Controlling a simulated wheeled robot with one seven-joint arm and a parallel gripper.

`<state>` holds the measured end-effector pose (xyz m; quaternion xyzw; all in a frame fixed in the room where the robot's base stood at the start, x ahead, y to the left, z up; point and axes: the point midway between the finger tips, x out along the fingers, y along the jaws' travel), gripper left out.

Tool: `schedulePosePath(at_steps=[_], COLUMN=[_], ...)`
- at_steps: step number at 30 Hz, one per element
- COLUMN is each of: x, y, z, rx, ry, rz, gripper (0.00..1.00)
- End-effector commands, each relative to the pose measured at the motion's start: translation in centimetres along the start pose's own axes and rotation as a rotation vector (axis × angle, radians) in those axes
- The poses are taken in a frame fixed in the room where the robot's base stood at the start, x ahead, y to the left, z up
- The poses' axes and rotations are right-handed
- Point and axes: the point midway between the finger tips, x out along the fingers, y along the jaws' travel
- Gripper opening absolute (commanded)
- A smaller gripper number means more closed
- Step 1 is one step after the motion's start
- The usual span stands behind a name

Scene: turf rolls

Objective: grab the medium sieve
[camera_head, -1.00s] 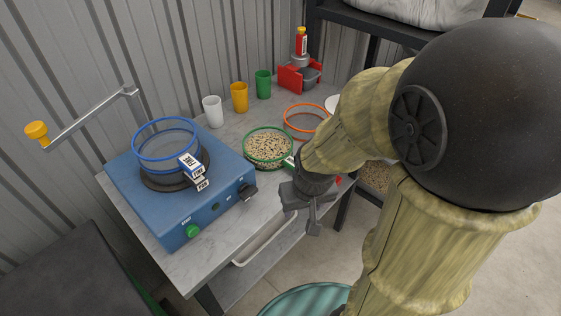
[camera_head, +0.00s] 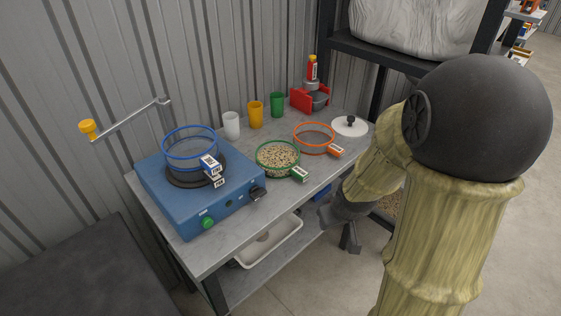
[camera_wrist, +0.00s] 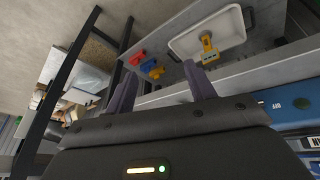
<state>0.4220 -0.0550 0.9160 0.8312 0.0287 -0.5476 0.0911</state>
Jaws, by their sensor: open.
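Three rimmed sieves are on the workbench. The green-rimmed sieve (camera_head: 259,158), full of pale granules, lies at the middle; its tag is too small to read. The orange-rimmed sieve (camera_head: 315,151) lies behind it to the right, also with an unreadable tag. The blue-rimmed sieve (camera_head: 166,158) sits on the blue machine, its tag apparently reading FINE. I cannot tell from the tags which is medium. My gripper (camera_head: 349,240) is open and empty, off the bench's front right edge, apart from all sieves. Its fingers show in the wrist view (camera_wrist: 162,90).
The blue machine (camera_head: 168,206) fills the bench's left. White, yellow and green cups (camera_head: 277,104) and a red holder (camera_head: 300,99) stand behind. A white lid (camera_head: 350,126) lies at the right end. A white tray (camera_wrist: 230,40) sits below the top.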

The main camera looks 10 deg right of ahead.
Motion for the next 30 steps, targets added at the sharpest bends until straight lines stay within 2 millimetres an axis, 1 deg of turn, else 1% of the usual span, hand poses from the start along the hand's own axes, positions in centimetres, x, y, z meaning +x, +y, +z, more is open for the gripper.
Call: schedulePosePath(at_steps=[3,11,14,18,22,25,27,30], x=[0.6,2.3,3.1,3.9,3.7,2.9,2.3,1.9], y=[1.1,3.0,3.8,4.9,5.6,5.9,6.0,6.0], z=[-1.0,-3.3,-4.4,-6.0,-7.1,-7.6,-7.8,-7.8], rx=[-0.031,-0.119,-0.158,-0.211,-0.239,-0.248,-0.252,-0.256], ry=[0.035,0.145,0.216,0.366,0.54,0.67,0.738,0.789], rz=[-0.005,-0.047,-0.085,-0.179,-0.289,-0.366,-0.404,-0.432], gripper=[0.55,0.55,0.55,0.55,0.55,0.55,0.55,0.55])
